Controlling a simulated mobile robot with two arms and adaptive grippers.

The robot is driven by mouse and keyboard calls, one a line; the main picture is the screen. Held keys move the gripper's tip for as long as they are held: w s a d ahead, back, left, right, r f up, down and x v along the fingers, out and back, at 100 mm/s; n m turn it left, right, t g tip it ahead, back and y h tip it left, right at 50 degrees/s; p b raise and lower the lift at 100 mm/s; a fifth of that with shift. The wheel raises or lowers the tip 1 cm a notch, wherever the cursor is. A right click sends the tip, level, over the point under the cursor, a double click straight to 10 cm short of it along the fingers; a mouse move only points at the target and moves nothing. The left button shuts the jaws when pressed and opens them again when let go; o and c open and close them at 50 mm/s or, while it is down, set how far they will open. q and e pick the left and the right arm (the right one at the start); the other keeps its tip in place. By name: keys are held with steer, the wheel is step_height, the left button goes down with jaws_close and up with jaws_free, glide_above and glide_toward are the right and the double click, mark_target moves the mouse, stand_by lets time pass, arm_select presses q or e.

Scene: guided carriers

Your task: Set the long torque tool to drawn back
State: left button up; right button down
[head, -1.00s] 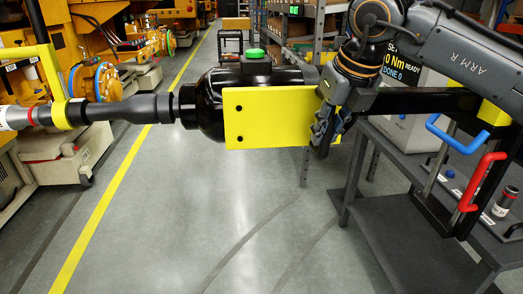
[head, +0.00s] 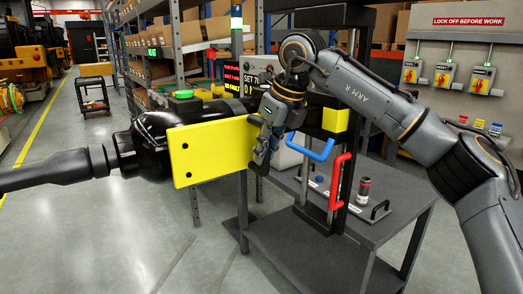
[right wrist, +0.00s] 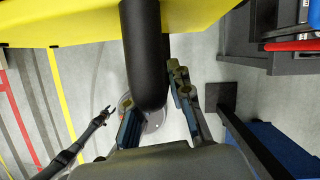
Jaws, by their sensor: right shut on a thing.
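The long torque tool (head: 152,142) hangs across the left half of the head view. It has a black body, a green button (head: 183,94) on top, a yellow side plate (head: 212,148) and a dark nose reaching out of the picture at left. My right gripper (head: 268,128) is at the plate's right end. In the right wrist view its fingers (right wrist: 152,90) stand on either side of a rounded black handle (right wrist: 145,45) below the yellow plate, shut on it. My left gripper (right wrist: 106,113) shows small at lower left there, apparently open and empty, away from the handle.
A dark bench (head: 390,195) carries a post with a blue handle (head: 315,150) and a red handle (head: 339,180). A display (head: 255,80) stands behind the tool. Shelving (head: 165,50) and a lock-off panel (head: 470,60) line the back. The floor at lower left is clear.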

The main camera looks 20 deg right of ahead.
steer(key=shift+d+r, duration=0.1)
steer(key=shift+d, duration=0.05)
steer(key=c, duration=1.4)
jaws_free()
steer(key=shift+w, duration=0.1)
steer(key=shift+o, duration=1)
steer(key=shift+d, duration=0.2)
steer(key=shift+a+r, duration=0.1)
steer(key=shift+r, duration=0.05)
steer(key=v, duration=1.1)
steer(key=shift+s+d+r, duration=0.2)
steer(key=shift+f, duration=0.1)
